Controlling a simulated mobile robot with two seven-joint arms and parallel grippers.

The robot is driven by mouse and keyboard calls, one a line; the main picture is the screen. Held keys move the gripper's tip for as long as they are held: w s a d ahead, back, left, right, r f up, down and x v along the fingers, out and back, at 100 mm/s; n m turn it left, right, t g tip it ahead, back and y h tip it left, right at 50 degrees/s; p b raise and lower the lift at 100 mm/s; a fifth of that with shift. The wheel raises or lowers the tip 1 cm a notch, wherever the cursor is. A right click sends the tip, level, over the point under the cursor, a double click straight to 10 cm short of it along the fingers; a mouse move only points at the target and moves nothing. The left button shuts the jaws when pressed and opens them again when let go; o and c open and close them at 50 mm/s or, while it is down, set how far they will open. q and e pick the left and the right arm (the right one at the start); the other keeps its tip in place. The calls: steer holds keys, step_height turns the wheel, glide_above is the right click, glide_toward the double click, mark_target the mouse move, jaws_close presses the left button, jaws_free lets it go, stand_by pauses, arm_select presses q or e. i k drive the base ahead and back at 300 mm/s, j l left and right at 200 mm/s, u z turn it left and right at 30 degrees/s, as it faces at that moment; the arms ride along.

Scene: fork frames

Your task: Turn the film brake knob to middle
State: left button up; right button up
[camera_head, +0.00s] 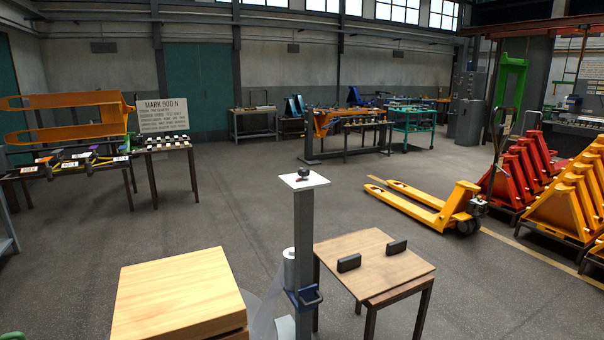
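A grey upright post (304,235) stands in front of me at the centre, with a white square plate (318,181) on top. A small dark knob (303,173) with a little red on it sits on that plate. Its exact setting is too small to tell. Lower on the post is a blue bracket with a handle (308,297). A whitish roll (290,268) stands beside the post, with a sheer sheet of film below it. No label marks which part is the film brake knob.
A light wooden box (175,290) is at the near left. A wooden table (385,275) with two dark upright blocks (349,263) is right of the post. A yellow pallet jack (430,205) stands farther right. Open floor lies behind the post.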

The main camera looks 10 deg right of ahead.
mark_target(303, 172)
steer(key=i+l+u, duration=0.4)
steer(key=l, duration=0.25)
steer(key=i+l+u, duration=0.2)
steer(key=l, duration=0.15)
